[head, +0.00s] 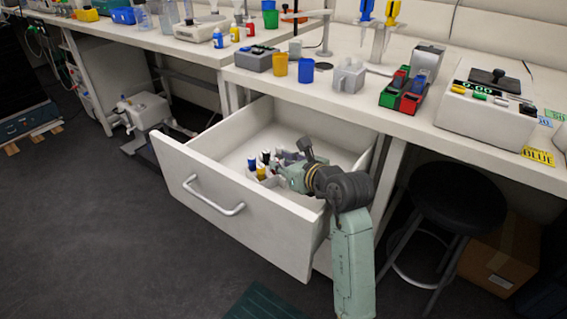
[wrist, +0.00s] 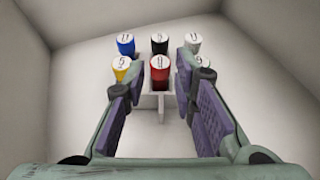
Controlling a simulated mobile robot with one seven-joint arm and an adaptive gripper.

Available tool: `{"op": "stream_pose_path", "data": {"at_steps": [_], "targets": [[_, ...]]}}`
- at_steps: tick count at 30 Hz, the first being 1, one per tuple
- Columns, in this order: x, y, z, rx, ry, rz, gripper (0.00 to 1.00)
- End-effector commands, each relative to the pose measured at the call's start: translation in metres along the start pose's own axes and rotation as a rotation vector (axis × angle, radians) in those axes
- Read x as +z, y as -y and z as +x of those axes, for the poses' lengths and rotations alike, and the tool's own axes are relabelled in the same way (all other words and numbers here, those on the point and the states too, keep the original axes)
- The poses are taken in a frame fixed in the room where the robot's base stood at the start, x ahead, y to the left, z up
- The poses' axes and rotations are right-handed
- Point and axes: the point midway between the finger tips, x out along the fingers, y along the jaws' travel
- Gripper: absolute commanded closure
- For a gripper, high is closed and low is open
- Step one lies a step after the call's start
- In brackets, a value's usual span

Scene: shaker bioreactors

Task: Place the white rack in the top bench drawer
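The top bench drawer (head: 225,190) is pulled open in the head view. In the head view the rack (head: 272,178) is partly hidden by my gripper (head: 286,172). In the wrist view my gripper (wrist: 158,66) is open, its fingers spread apart with the rack's near upright part in the gap between them, not visibly touched. The rack appears upright; I cannot tell for certain that its base rests on the drawer floor.
Drawer walls (wrist: 40,85) surround my gripper on the sides and far end. The benchtop (head: 420,122) above holds coloured cups, a red and green tube holder and a scale-like device (head: 485,105). A black stool (head: 455,195) stands to the right. Open drawer floor lies around the rack.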

Motion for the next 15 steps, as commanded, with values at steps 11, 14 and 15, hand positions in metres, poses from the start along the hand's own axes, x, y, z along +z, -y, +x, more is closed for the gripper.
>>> {"op": "stream_pose_path", "data": {"at_steps": [11, 14, 15], "targets": [[0.009, 0.001, -0.039, -0.004, 0.003, -0.003, 0.75], [0.009, 0.002, -0.063, -0.005, 0.003, -0.002, 0.75], [0.009, 0.001, -0.072, -0.005, 0.002, -0.002, 0.75]]}}
